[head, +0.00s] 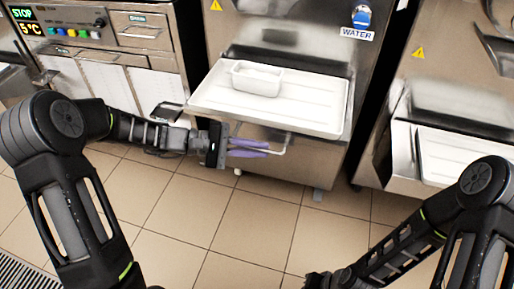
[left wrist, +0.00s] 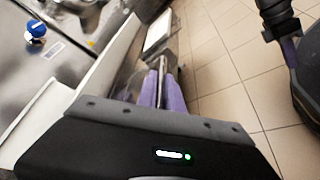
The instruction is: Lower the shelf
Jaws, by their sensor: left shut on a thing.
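The white shelf (head: 320,115) juts out from the front of the middle steel freezer and looks level. A thin metal bar handle (head: 284,146) shows under its front edge. My left gripper (head: 266,148), with purple fingers, is shut on this handle below the shelf. In the left wrist view, the purple fingers (left wrist: 163,92) lie close together along a thin metal bar, and the shelf's pale edge (left wrist: 104,68) is beside them. My right gripper (head: 320,281) is only partly in view at the bottom edge, and its fingers are not clear.
A white rectangular tub (head: 258,78) stands on the shelf. Another steel machine (head: 450,110) with a white tray stands at the right. A control unit (head: 72,32) with coloured buttons is at the left. The tiled floor (head: 235,220) in front is clear.

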